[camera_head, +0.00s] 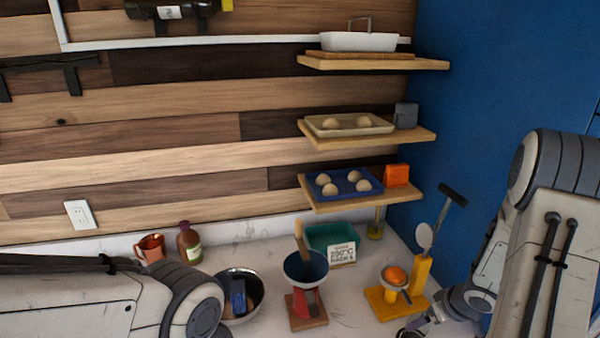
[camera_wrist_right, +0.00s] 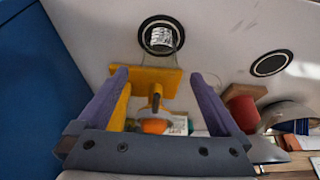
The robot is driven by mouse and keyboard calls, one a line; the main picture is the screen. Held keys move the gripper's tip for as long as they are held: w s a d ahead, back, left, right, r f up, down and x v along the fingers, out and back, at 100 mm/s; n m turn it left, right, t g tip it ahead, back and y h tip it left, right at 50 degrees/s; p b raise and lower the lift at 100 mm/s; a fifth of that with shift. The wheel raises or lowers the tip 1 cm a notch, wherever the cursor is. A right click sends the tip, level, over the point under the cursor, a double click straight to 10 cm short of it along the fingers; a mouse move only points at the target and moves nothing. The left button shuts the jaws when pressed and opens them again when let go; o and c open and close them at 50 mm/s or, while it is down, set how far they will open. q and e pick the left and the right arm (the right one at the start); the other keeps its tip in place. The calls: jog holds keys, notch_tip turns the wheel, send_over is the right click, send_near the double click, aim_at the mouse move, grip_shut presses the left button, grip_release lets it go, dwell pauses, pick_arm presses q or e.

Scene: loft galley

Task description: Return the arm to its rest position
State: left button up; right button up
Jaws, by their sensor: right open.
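My right arm comes in at the right of the head view. Its gripper (camera_head: 418,324) is low at the picture's bottom edge, partly cut off, just in front of the yellow stand (camera_head: 384,305). In the right wrist view the two purple fingers (camera_wrist_right: 160,88) are spread apart with nothing gripped. The yellow stand (camera_wrist_right: 150,78) and an orange ball (camera_wrist_right: 155,126) show beyond and between them. In the head view the orange ball (camera_head: 395,275) sits on the stand. My left arm shows at the lower left; its gripper is out of view.
A blue bowl on a red stand (camera_head: 306,303) holds a wooden utensil. A metal bowl (camera_head: 243,275), copper mug (camera_head: 151,248), brown bottle (camera_head: 189,245) and teal bin (camera_head: 318,235) stand on the counter. Wooden shelves (camera_head: 375,197) hang above. A blue wall (camera_head: 470,90) is at right.

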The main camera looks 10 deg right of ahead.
jog(key=b+x, duration=0.3)
jog(key=x, duration=0.4)
jog(key=shift+f, duration=0.25)
jog(key=shift+w+r+p, duration=0.1)
jog(key=shift+r+p, duration=0.25)
notch_tip(320, 180, up, 2)
jog(key=shift+r+p, duration=0.1)
jog(key=shift+p, duration=0.6)
jog(key=shift+r, duration=0.1)
pick_arm(q)
jog(key=shift+f, duration=0.85)
jog(key=shift+f, duration=0.1)
